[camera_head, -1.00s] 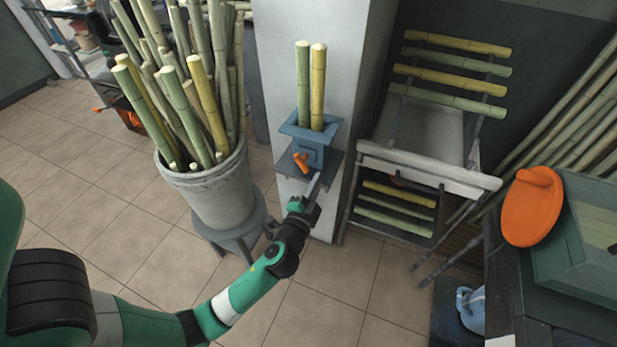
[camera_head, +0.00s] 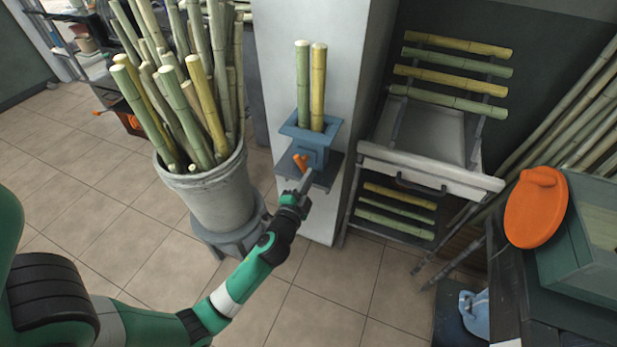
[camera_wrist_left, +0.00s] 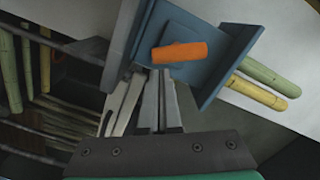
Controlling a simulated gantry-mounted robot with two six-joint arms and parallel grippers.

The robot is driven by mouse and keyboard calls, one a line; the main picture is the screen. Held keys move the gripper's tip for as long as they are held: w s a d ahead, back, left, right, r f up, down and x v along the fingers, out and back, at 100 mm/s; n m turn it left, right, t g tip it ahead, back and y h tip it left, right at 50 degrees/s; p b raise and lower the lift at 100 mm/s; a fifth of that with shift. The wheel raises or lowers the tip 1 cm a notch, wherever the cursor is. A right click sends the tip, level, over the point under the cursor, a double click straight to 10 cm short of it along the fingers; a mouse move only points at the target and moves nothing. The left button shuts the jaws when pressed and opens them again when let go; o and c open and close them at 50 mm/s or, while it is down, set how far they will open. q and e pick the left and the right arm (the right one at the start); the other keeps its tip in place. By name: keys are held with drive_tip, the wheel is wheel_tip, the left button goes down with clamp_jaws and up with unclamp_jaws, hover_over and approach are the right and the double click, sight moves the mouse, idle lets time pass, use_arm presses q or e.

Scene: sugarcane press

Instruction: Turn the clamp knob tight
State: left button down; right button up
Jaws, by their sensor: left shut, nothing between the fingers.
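The orange clamp knob (camera_head: 300,161) sticks out from the front of the blue clamp holder (camera_head: 318,150), which is fixed to the pale pillar. In the left wrist view the knob (camera_wrist_left: 180,52) lies crosswise on the blue holder (camera_wrist_left: 205,72), just beyond the fingertips. My left gripper (camera_head: 307,177) is shut and empty, just below the knob. Its fingers (camera_wrist_left: 158,88) point at the holder in the left wrist view. I cannot tell whether the fingertips touch the knob. My right gripper is not in view.
Two cane pieces (camera_head: 318,88) stand upright in the holder. A grey bucket of canes (camera_head: 209,197) stands on a stool to the left. A rack with cane pieces (camera_head: 430,120) stands to the right. An orange lid (camera_head: 534,207) is at far right. The tiled floor in front is free.

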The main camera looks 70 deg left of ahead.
use_arm(q)
drive_tip(key=shift+s+a+f+m, duration=0.1)
drive_tip(key=shift+f+m, duration=0.35)
drive_tip(key=shift+m, duration=0.75)
drive_tip(key=shift+s+a+f+m, duration=0.15)
drive_tip(key=shift+f+m, duration=0.1)
drive_tip(key=shift+m, duration=0.75)
drive_tip(key=shift+s+a+f+m, duration=0.1)
drive_tip(key=shift+f+m, duration=0.05)
drive_tip(key=shift+m, duration=0.65)
idle(0.5)
